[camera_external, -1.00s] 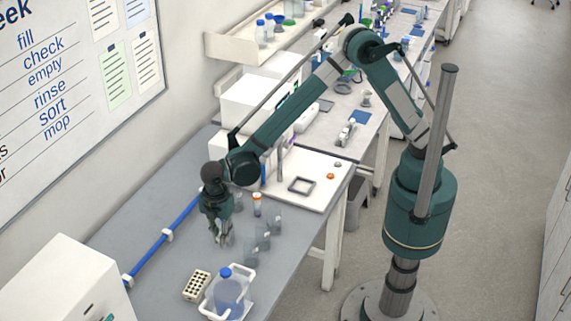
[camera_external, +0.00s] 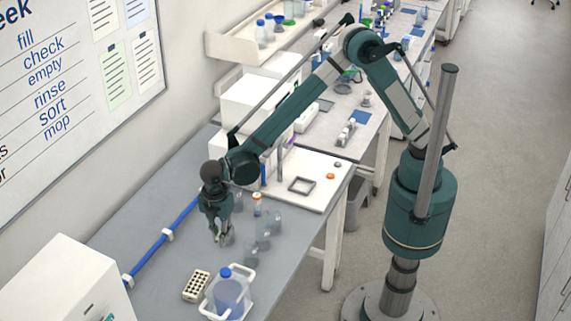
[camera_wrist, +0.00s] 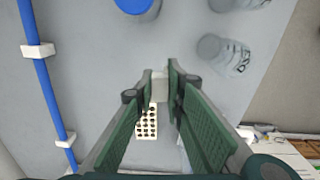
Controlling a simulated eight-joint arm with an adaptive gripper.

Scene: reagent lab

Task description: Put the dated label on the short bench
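My gripper (camera_external: 222,241) points down just above the grey bench (camera_external: 165,262). In the wrist view my gripper (camera_wrist: 162,84) has its two green fingers drawn close together, with a small pale grey patch between the tips. I cannot tell whether that patch is a held thing or part of the fingers. No dated label can be made out for certain. A clear bottle with dark print (camera_wrist: 235,58) stands to the right of the fingertips in the wrist view. I cannot tell which surface is the short bench.
A cream tube rack (camera_external: 196,286) and a blue-capped bottle (camera_external: 228,293) in a white carrier are at the near end. A blue pipe (camera_external: 180,218) runs along the left.

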